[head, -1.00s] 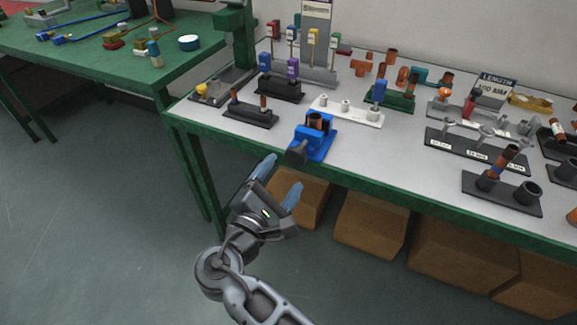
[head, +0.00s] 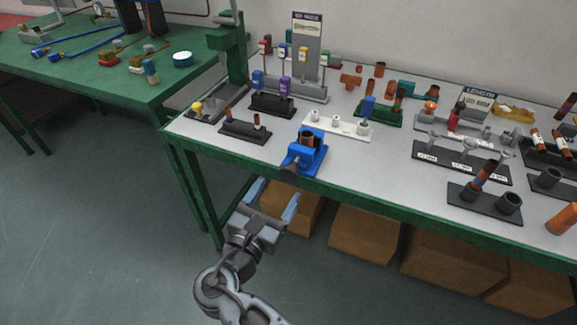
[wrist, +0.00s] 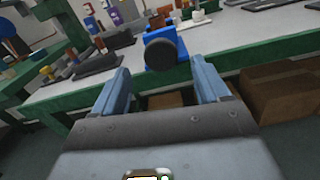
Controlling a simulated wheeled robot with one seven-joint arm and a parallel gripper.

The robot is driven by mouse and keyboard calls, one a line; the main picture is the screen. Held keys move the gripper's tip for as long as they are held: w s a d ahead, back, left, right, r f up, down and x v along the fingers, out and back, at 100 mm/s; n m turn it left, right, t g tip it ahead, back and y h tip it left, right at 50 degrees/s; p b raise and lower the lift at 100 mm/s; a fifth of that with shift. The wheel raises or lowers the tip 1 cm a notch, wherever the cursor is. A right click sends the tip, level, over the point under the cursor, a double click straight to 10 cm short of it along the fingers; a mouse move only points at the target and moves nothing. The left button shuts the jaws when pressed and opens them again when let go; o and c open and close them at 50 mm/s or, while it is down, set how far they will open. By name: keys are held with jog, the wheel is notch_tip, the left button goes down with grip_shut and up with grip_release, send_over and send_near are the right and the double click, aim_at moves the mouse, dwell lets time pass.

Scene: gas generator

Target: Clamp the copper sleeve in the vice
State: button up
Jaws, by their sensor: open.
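The blue vice (head: 308,157) stands at the front edge of the grey-topped bench, with its dark round handle end facing me. The copper sleeve (head: 308,139) stands upright in the vice, between its jaws; whether the jaws touch it I cannot tell. My gripper (head: 273,198) is open and empty, in front of and below the bench edge, apart from the vice. In the wrist view the vice (wrist: 163,36) shows ahead between my two fingers, its round dark handle end (wrist: 161,56) nearest; the sleeve (wrist: 157,21) shows partly above it.
The bench's green front edge (head: 365,195) lies between my gripper and the bench top. A black stand (head: 243,130) is left of the vice and a white stand (head: 338,126) behind it. Cardboard boxes (head: 364,234) stand under the bench. The floor around my arm is clear.

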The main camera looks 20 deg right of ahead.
aim_at(288, 176)
jog(key=shift+x, duration=3.85)
jog(key=c, duration=0.9)
jog(key=m+b, duration=0.2)
jog(key=m, duration=0.1)
jog(key=shift+f, duration=0.25)
jog(key=shift+s+r+m+b, duration=0.15)
jog(key=shift+m+b, duration=0.25)
jog(key=shift+m, duration=0.9)
jog(key=o, duration=0.9)
